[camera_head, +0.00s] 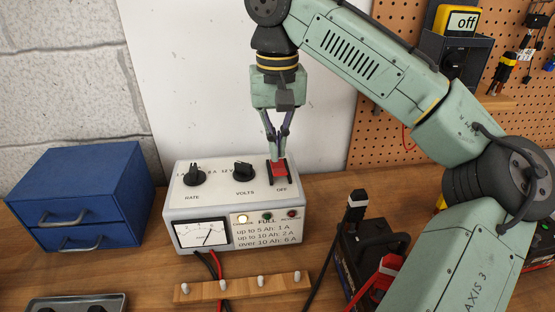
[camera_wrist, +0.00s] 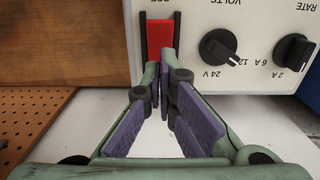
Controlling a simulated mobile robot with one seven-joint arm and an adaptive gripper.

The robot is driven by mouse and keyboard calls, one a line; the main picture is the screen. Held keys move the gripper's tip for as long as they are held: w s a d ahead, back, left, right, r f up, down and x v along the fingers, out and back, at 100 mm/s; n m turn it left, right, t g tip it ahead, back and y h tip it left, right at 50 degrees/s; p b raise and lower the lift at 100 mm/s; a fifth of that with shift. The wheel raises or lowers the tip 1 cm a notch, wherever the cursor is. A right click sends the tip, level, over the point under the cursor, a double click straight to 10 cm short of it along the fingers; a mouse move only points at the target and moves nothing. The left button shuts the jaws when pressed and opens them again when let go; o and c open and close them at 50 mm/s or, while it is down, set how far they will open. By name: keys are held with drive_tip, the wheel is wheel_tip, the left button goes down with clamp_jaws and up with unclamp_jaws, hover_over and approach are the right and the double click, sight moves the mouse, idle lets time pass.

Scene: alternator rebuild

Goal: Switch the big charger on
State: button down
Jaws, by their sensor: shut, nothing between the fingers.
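The big charger (camera_head: 222,201) is a pale box on the bench with RATE and VOLTS knobs, a needle meter and small lamps on its front. The left lamp (camera_head: 242,218) glows whitish. The red rocker switch (camera_head: 279,171) is at the top right, with OFF printed in front of it. My gripper (camera_head: 278,154) is shut and empty, pointing down at the switch. In the wrist view the fingertips (camera_wrist: 160,72) are at the near end of the red switch (camera_wrist: 160,38). I cannot tell whether they touch it. The tips hide part of it.
A blue drawer cabinet (camera_head: 82,197) stands to the left. A wooden strip with pegs (camera_head: 243,287) lies in front, beside red and black leads. A dark battery with a red clamp (camera_head: 383,277) is at the right. A pegboard (camera_head: 385,140) is behind my arm.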

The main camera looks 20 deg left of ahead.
drive_tip(key=shift+r+p, duration=1.35)
drive_tip(key=shift+r, duration=0.5)
wheel_tip(320, 180, up, 2)
drive_tip(key=shift+s+f, duration=0.1)
